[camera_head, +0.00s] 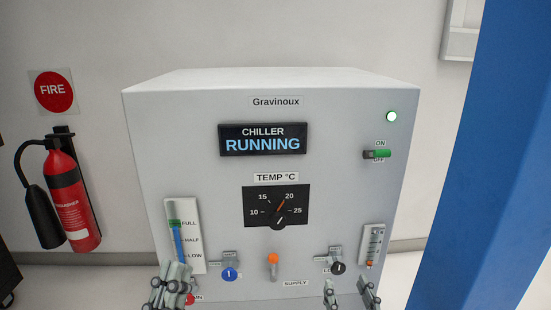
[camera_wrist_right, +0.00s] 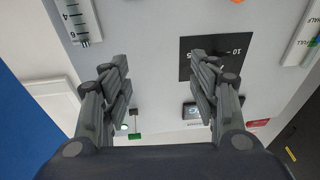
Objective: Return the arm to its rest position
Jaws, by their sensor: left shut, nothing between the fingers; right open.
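My left gripper (camera_head: 170,286) is at the bottom of the head view, shut and empty, in front of the chiller's lower left. My right gripper (camera_head: 350,292) is at the bottom right of the head view, in front of the chiller's lower right. In the right wrist view, my right gripper (camera_wrist_right: 161,85) is open, its two fingers well apart with nothing between them. The chiller (camera_head: 150,125) is a pale box whose display (camera_head: 262,140) reads CHILLER RUNNING. It also shows behind the fingers in the right wrist view (camera_wrist_right: 150,60).
The chiller front has a green switch (camera_head: 378,154), a temperature dial (camera_head: 276,206), a blue knob (camera_head: 230,273), an orange-tipped lever (camera_head: 272,266) and a black knob (camera_head: 337,267). A fire extinguisher (camera_head: 70,195) hangs at left. A blue upright (camera_head: 485,160) stands at right.

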